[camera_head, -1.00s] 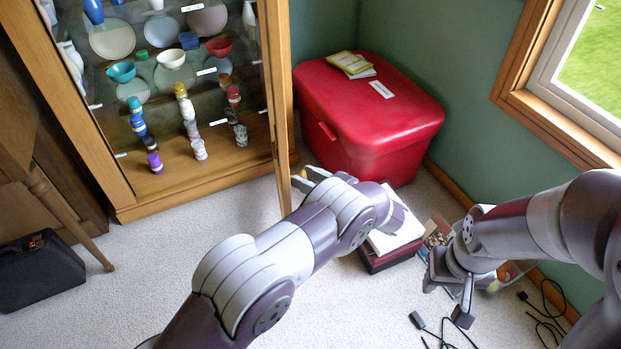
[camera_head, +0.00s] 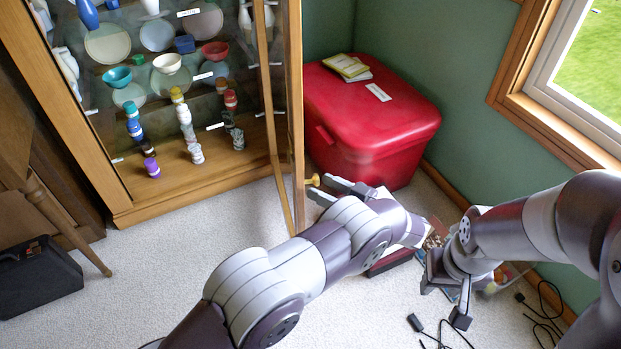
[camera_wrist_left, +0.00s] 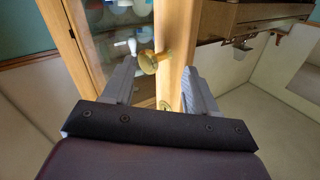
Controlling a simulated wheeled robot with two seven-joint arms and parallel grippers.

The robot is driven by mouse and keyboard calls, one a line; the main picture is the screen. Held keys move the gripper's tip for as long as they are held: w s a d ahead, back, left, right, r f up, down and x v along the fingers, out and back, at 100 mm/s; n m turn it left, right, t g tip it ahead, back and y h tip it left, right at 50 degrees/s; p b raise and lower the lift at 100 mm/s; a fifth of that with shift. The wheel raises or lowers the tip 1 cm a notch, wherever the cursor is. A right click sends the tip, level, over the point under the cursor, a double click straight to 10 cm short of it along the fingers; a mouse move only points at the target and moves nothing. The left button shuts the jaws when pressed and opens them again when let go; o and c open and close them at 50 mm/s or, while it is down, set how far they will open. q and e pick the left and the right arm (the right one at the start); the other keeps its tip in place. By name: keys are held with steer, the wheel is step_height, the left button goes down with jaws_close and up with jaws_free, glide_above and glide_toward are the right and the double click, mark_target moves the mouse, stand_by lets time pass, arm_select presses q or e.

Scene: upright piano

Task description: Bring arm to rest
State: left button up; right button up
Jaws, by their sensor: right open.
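My left gripper (camera_head: 319,187) is open at the free edge of the cabinet's glass door (camera_head: 297,120), by its brass knob (camera_head: 313,181). In the left wrist view the two fingers stand well apart, with the knob (camera_wrist_left: 149,62) and the wooden door edge (camera_wrist_left: 176,45) between them; whether a finger touches the door I cannot tell. My left forearm crosses the middle of the head view. My right gripper (camera_head: 445,298) is open and empty, pointing down over the floor at the right.
The cabinet (camera_head: 195,195) holds bowls, plates and stacked jars. A red chest (camera_head: 370,125) with booklets (camera_head: 347,67) stands in the corner. A dark red box (camera_head: 390,262) is partly hidden behind my left arm. Cables (camera_head: 545,315) lie at right; a black case (camera_head: 38,278) at left.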

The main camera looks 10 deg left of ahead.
arm_select(q)
steer(key=shift+v, duration=1.1)
steer(key=shift+s, duration=0.1)
